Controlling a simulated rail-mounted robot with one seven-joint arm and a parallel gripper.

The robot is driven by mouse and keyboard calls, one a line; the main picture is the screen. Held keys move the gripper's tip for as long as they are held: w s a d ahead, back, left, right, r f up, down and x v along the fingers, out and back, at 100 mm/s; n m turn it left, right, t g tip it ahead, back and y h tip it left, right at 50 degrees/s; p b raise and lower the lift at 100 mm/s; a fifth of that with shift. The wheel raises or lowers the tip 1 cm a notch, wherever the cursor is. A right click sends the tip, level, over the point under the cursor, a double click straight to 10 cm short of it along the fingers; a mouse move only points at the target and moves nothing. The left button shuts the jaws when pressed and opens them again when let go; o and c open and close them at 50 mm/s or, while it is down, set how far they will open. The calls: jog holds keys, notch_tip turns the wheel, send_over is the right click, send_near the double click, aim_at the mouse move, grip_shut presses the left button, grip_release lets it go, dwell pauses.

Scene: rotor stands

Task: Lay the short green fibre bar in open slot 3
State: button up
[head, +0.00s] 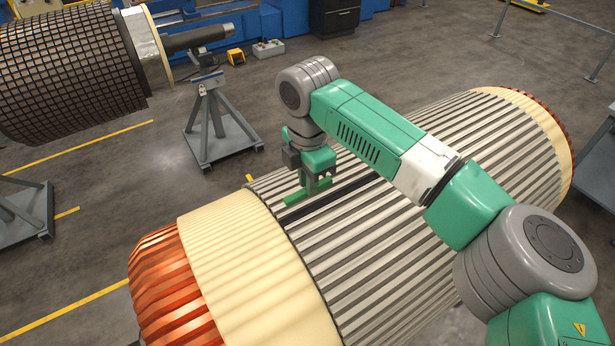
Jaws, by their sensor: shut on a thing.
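The short green fibre bar (294,199) is in my gripper (315,184), near the left end of the ribbed grey part of the big rotor (380,240). The bar lies roughly along the rotor's slots. My gripper points down and is shut on the bar. A dark open slot (345,192) runs just beside the bar, to its right. I cannot tell whether the bar touches the rotor or hangs just above it. Slot numbers cannot be read, and my arm covers part of the rotor.
Cream bands and copper end windings (172,290) form the rotor's near end. A second dark, gridded rotor (62,75) is at the upper left, with a grey stand (215,125) under its shaft. The floor between is clear, with yellow lines.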

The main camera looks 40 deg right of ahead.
jog(key=shift+f+b, duration=1.4)
jog(key=shift+f, duration=0.45)
jog(key=shift+r+p, duration=0.1)
jog(key=shift+p, duration=0.4)
jog(key=shift+f, duration=0.65)
jog(key=shift+f+p, duration=0.2)
jog(key=shift+p, duration=0.3)
jog(key=shift+p, duration=0.45)
jog(key=shift+f, duration=0.7)
dwell(1.4)
jog(key=o, duration=0.9)
